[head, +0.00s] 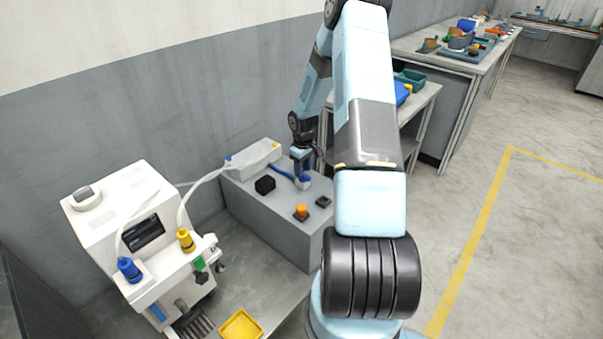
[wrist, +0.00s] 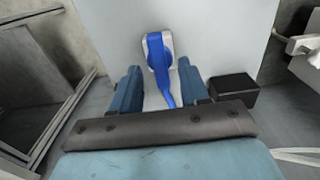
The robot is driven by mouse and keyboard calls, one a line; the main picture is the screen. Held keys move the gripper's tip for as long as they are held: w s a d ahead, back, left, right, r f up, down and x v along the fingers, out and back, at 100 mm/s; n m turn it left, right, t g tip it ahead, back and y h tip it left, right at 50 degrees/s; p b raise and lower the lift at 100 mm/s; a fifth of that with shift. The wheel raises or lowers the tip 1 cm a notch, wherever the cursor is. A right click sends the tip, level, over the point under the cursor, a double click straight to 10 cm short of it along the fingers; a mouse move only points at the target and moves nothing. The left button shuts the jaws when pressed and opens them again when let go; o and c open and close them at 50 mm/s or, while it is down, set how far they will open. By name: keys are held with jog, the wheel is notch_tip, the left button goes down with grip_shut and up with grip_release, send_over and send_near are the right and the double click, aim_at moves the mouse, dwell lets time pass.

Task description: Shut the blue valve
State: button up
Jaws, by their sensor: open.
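My gripper (head: 302,162) is above the valve's base in the head view and points down. In the wrist view my gripper (wrist: 157,78) is open, with one blue finger on each side of the lever. Gaps show on both sides of the lever. The lever's near end is hidden behind the dark palm edge.
A black block (head: 265,185) sits beside the valve, with a white unit (head: 255,154) behind it. An orange button (head: 301,211) and a small dark block (head: 323,201) are nearer. A white machine (head: 125,225) stands left, a yellow tray (head: 240,328) in front.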

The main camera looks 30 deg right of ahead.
jog(key=shift+f, duration=1.05)
jog(key=shift+c, duration=0.3)
